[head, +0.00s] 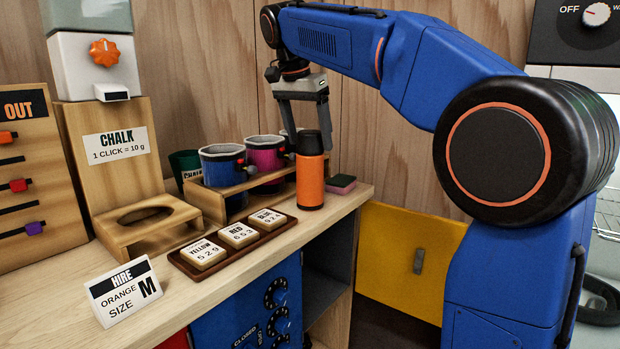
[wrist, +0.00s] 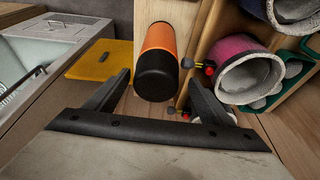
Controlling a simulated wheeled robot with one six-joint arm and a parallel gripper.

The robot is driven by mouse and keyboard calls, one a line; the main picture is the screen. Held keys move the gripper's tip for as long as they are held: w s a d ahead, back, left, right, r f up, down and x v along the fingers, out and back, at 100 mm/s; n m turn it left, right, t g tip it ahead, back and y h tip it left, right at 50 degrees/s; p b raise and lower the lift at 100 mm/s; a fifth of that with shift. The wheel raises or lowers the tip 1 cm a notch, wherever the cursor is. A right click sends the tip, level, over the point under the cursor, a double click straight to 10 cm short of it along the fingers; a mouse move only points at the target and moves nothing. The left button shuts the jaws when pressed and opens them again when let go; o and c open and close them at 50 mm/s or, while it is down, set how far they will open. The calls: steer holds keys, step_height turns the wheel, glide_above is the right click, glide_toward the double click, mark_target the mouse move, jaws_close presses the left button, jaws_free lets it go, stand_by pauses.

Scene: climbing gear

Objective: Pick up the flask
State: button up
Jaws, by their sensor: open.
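The flask (head: 310,182) has an orange body and a black lid and stands upright near the right end of the wooden counter. My gripper (head: 308,125) is above it, pointing down, with its fingers open at about the height of the lid. In the wrist view the flask (wrist: 157,60) shows ahead, its black lid nearest, between the lines of the two open fingers (wrist: 160,88). In the head view the lid and one finger overlap, so I cannot tell whether they touch.
Close to the flask stands a wooden rack (head: 208,203) with a blue chalk bag (head: 222,168) and a pink one (head: 264,153). A tray of number tiles (head: 203,254) lies in front. The counter's right edge is near.

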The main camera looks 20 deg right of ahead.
mark_target(313, 154)
steer(key=f, duration=0.4)
steer(key=shift+s+d, duration=0.15)
steer(key=shift+d, duration=0.25)
steer(key=shift+d+f, duration=0.15)
steer(key=shift+f, duration=0.45)
steer(key=shift+w, duration=0.2)
steer(key=shift+c, duration=0.3)
steer(key=shift+r, duration=0.1)
steer(key=c, duration=1.8)
